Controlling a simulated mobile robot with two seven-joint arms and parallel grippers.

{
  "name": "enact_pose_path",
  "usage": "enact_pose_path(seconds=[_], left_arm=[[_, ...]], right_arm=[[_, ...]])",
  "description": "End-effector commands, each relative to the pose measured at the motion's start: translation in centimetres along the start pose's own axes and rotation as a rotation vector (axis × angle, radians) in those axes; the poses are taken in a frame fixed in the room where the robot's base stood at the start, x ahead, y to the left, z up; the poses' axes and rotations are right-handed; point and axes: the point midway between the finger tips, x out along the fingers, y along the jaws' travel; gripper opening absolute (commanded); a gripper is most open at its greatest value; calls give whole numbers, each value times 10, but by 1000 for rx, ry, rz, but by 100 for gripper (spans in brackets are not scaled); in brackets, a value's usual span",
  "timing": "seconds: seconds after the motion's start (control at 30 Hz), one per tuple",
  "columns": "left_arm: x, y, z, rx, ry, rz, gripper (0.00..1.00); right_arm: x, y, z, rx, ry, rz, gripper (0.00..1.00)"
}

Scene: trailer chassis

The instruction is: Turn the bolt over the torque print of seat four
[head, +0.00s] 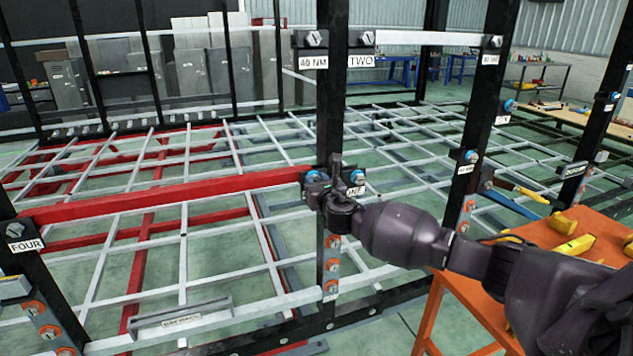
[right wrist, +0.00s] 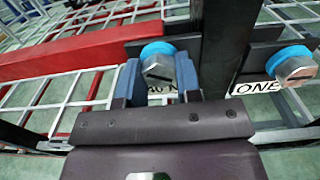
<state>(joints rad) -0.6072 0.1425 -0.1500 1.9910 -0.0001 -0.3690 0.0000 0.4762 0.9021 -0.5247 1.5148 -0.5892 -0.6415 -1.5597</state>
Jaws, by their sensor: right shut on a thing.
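My right gripper (head: 325,182) reaches the middle black post. In the right wrist view its two fingers stand on either side of a grey bolt (right wrist: 158,66) with a blue collar, and they are shut on it. A print (right wrist: 160,98) below this bolt is mostly hidden by the gripper; "0 N" shows. The red beam (head: 170,196) ends at this bolt, and its other end is by the FOUR sign (head: 25,245). A slotted bolt (head: 15,230) sits above that sign. My left gripper is not in view.
A second blue-collared bolt (right wrist: 291,64) sits over the ONE label (right wrist: 256,87), right beside the held one. Higher on the post are bolts over "40 NM" (head: 313,63) and TWO (head: 360,61). An orange table (head: 470,290) with yellow tools stands under my right arm.

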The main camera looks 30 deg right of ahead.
Motion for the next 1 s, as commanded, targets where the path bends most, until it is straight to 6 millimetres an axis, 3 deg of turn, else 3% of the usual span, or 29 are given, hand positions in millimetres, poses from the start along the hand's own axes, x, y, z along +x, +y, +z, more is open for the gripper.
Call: enact_pose_path(seconds=[1.0], left_arm=[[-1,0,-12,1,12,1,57]], right_arm=[[-1,2,-3,968,5,-2,8]])
